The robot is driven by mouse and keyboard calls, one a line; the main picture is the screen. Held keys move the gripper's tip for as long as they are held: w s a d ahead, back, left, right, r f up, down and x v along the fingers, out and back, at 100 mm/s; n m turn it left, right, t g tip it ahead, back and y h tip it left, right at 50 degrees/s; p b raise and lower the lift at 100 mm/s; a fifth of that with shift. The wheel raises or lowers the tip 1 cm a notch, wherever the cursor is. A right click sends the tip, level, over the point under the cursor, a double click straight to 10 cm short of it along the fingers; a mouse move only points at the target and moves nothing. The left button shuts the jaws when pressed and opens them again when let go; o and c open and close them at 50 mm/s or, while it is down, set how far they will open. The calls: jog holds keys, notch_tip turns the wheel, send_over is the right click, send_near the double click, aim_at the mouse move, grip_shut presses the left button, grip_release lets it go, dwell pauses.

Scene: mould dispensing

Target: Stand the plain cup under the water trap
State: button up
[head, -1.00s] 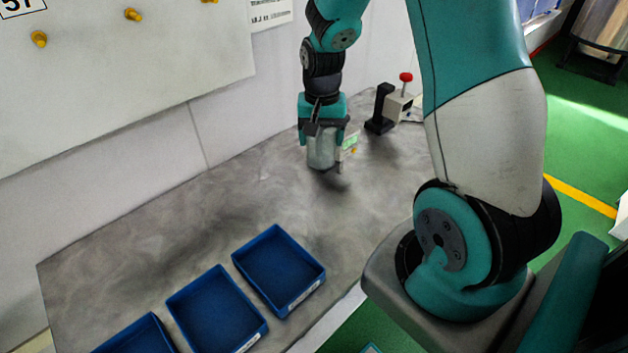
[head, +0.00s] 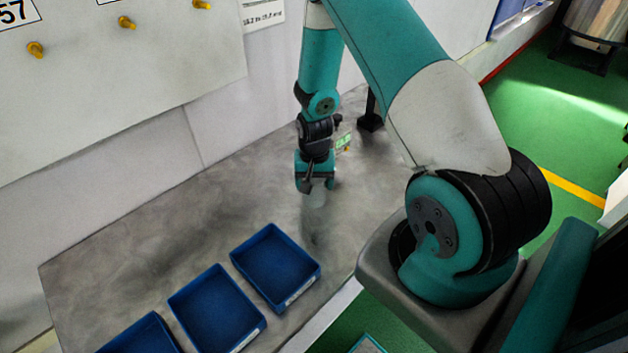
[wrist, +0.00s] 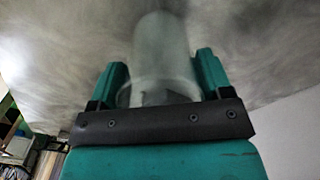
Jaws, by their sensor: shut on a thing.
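A pale, translucent cup (wrist: 160,50) is between the two fingers of my gripper (wrist: 160,78) in the wrist view. My gripper is shut on it, and no marking shows on its visible side. In the head view my gripper (head: 316,184) points down over the grey table, and the cup (head: 316,199) shows only faintly below the fingers. I cannot tell whether its base touches the table. I cannot make out the water trap for certain. A small part with a green label (head: 343,140) shows just behind my wrist, partly hidden.
A black stand (head: 370,114) is at the table's back right, mostly hidden by my arm. Several blue trays (head: 275,268) line the front left. Yellow pegs (head: 127,22) stick out from the wall board. The grey table (head: 180,215) is clear left of my gripper.

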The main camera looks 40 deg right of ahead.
jog(key=shift+f, duration=0.1)
jog(key=o, duration=0.9)
